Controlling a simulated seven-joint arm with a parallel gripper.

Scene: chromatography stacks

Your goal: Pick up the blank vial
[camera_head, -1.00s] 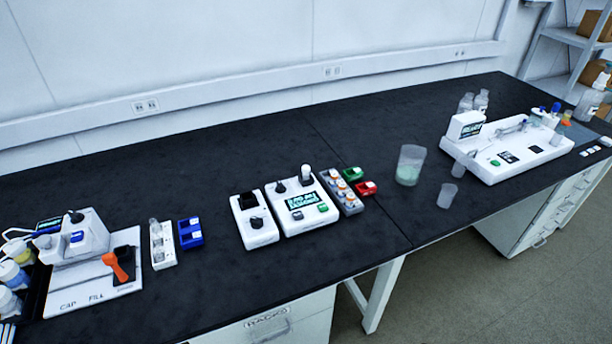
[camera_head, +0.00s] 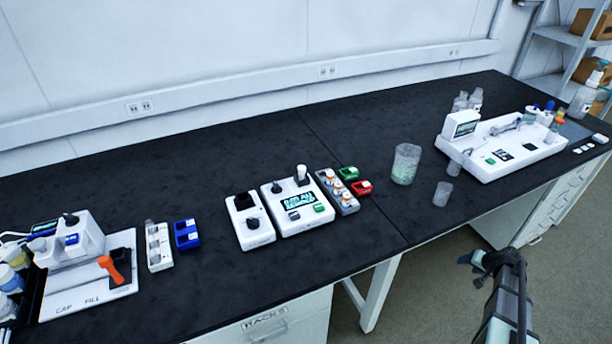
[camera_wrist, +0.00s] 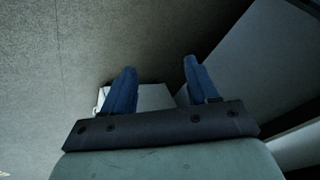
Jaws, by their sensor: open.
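My gripper (camera_wrist: 160,76) shows in the wrist view with two blue fingers spread apart and nothing between their tips. In the head view its dark end (camera_head: 482,262) is over the floor in front of the bench, at the lower right. Several small vials with orange and white caps stand in a grey rack (camera_head: 348,207) at mid bench. A white rack (camera_head: 160,261) at the left holds a clear piece at its back end. No label is readable, so I cannot tell which vial is the blank one. My gripper is well apart from both racks.
A white device with a display (camera_head: 297,217) stands left of the grey rack. Green (camera_head: 347,173), red (camera_head: 361,188) and blue (camera_head: 187,241) holders, a beaker (camera_head: 404,172) and a cup (camera_head: 443,196) stand on the black bench (camera_head: 340,285). A white station (camera_head: 500,160) is at the right.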

